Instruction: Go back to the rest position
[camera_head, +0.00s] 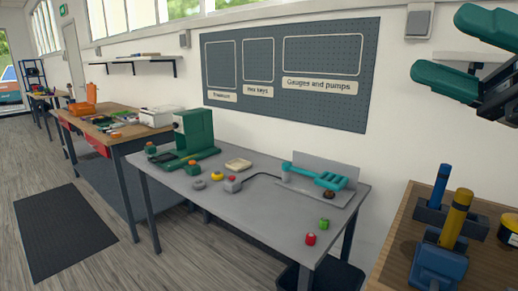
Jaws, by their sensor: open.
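My gripper (440,46) is at the top right of the head view, raised in front of the white wall. Its two green fingers are spread apart with nothing between them. It is high above the wooden bench (397,262) at the right and clear of everything on it. Most of my arm is outside the view.
Blue (441,180) and yellow (456,217) upright cylinders stand on the wooden bench. Floor around a dark mat (62,230) is clear.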

